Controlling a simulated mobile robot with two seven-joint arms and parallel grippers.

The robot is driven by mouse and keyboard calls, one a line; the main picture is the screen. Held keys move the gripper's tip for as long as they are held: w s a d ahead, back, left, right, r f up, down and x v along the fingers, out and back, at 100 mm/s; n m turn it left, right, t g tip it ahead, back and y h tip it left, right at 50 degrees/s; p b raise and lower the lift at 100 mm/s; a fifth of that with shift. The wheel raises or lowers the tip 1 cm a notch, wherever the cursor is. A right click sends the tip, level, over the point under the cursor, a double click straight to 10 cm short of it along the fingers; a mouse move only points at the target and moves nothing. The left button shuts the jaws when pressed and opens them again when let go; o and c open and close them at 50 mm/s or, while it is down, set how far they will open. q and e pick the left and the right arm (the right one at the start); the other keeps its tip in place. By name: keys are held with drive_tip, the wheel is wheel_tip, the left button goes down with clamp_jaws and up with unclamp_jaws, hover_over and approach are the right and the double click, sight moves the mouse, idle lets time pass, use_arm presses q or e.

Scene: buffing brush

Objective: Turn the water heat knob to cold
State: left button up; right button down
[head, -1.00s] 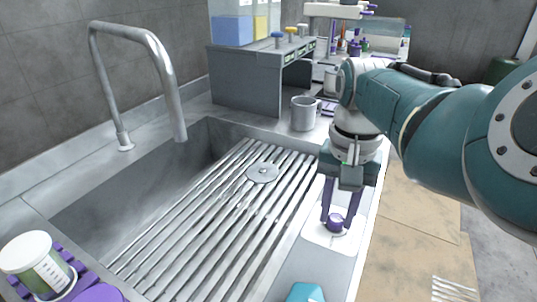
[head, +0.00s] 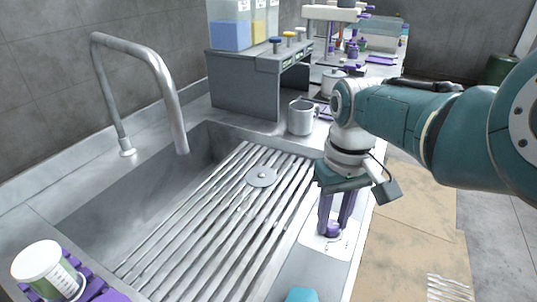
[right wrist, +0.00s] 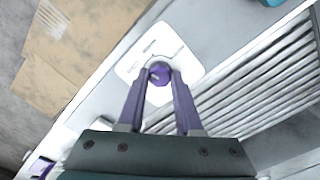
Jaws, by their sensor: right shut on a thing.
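The water heat knob is a small purple knob (right wrist: 160,74) on a white plate (right wrist: 183,58) set in the counter beside the sink. In the head view the knob (head: 333,229) shows low between the fingers, on the same white plate (head: 345,246). My right gripper (head: 334,222) points down at it with its purple fingers on either side. In the right wrist view the gripper (right wrist: 159,83) is shut on the knob. Small markings on the plate are too blurred to read. My left gripper is out of view.
The sink (head: 120,205) with a slatted rack (head: 215,235) lies left of the knob, under a curved faucet (head: 140,40). A metal mug (head: 301,118) stands behind. A white jar (head: 43,267) is at the lower left. Cardboard (head: 412,250) lies at right.

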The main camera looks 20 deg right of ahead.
sight(332, 223)
drive_tip(key=n, duration=0.4)
drive_tip(key=shift+n+p, duration=0.3)
idle(0.3)
drive_tip(key=c, duration=0.6)
unclamp_jaws()
drive_tip(key=shift+r, duration=0.15)
wheel_tip(332, 223, up, 10)
drive_tip(key=p, duration=0.6)
drive_tip(key=shift+f, duration=0.2)
